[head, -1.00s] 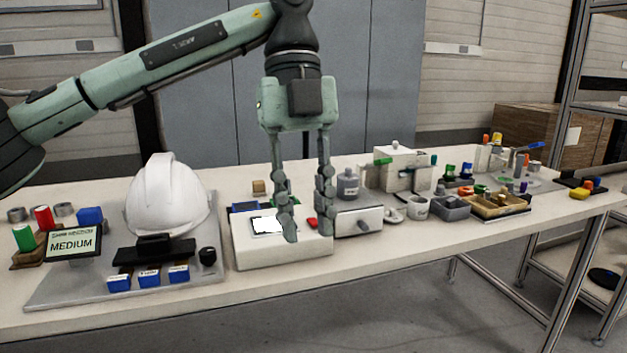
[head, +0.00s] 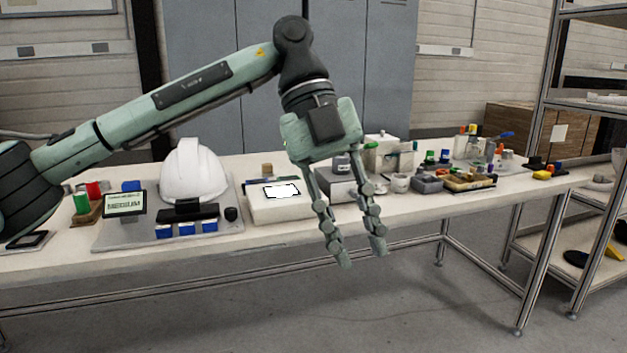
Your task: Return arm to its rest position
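My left arm (head: 170,105) reaches in from the left, over the table. My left gripper (head: 362,256) hangs in front of the table's front edge, fingers pointing down. Its two fingers are apart with nothing between them. My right gripper is not in view. A white helmet shell (head: 194,172) sits on a grey board (head: 110,235) at the left of the table, clear of the gripper. A white box with a bright screen (head: 282,190) stands to the left of the gripper.
The long table (head: 300,226) carries small bins, bottles and coloured parts toward the right. A sign (head: 124,203) stands beside the helmet. A metal shelf rack (head: 545,200) stands at the right. The floor in front of the table is clear.

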